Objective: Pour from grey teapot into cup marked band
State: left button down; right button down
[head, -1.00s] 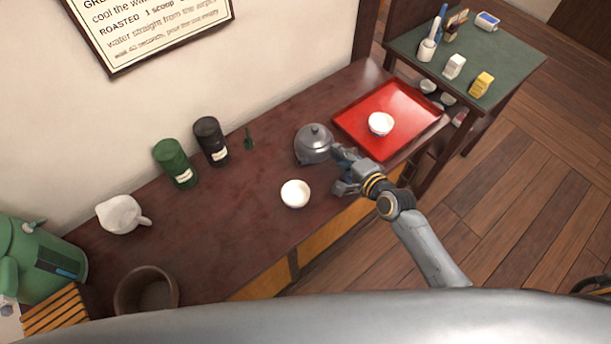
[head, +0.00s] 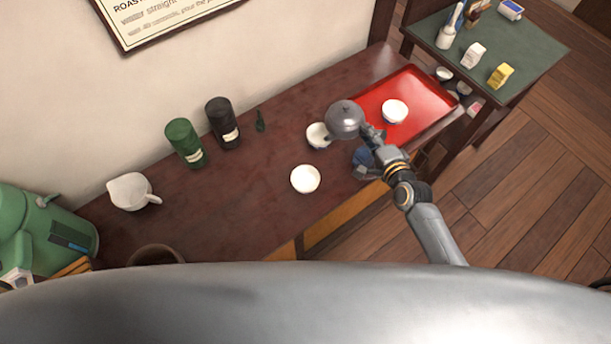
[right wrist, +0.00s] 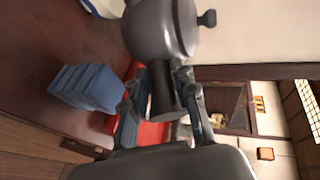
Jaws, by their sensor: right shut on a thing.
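The grey teapot (head: 345,119) is held above the table, near the tray's left edge. My right gripper (head: 374,141) is shut on its handle, and the right wrist view shows the fingers (right wrist: 163,98) around the dark handle (right wrist: 163,90), with the teapot body (right wrist: 160,28) beyond. A white cup (head: 318,137) stands just left of and below the teapot, partly covered by it. Another white cup (head: 305,179) stands nearer the table's front, and a third white cup (head: 395,111) is on the red tray. I cannot tell which cup bears the band mark. My left gripper is not in view.
A blue item (head: 362,157) is partly hidden by my right gripper; a ribbed blue block (right wrist: 88,87) shows in the wrist view. The red tray (head: 432,98) lies at right. Green (head: 184,143) and black (head: 222,122) canisters and a white pitcher (head: 132,191) stand left.

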aim_at(349, 131)
jog(key=shift+s+a+r+t, duration=0.1)
jog(key=shift+s+a+t, duration=0.1)
jog(key=shift+t, duration=0.1)
jog(key=b, duration=0.1)
jog(key=s+a+n+t+b, duration=0.1)
jog(key=shift+s+f+n+b, duration=0.2)
jog(key=shift+s+n+b, duration=0.1)
jog(key=shift+b, duration=0.1)
jog(key=shift+s+a+n+t+b, duration=0.65)
jog(key=shift+s+n+t+b, duration=0.1)
jog(key=shift+b, duration=0.65)
jog(key=shift+s+a+b, duration=0.15)
jog(key=shift+s+b, duration=0.1)
jog(key=shift+b, duration=0.1)
jog(key=shift+s+a+f+n+t+b, duration=0.1)
jog(key=shift+s+a+n+t+b, duration=0.2)
jog(key=shift+b, duration=0.2)
jog(key=shift+s+a+f+n+b, duration=0.15)
jog(key=shift+n+b, duration=0.2)
jog(key=shift+b, duration=0.35)
jog(key=shift+w+d+r+t+b, duration=0.2)
jog(key=shift+w+t+b, duration=0.1)
jog(key=shift+w+t, duration=0.1)
jog(key=shift+r+n+b, duration=0.15)
jog(key=shift+n+b, duration=0.2)
jog(key=shift+n, duration=0.05)
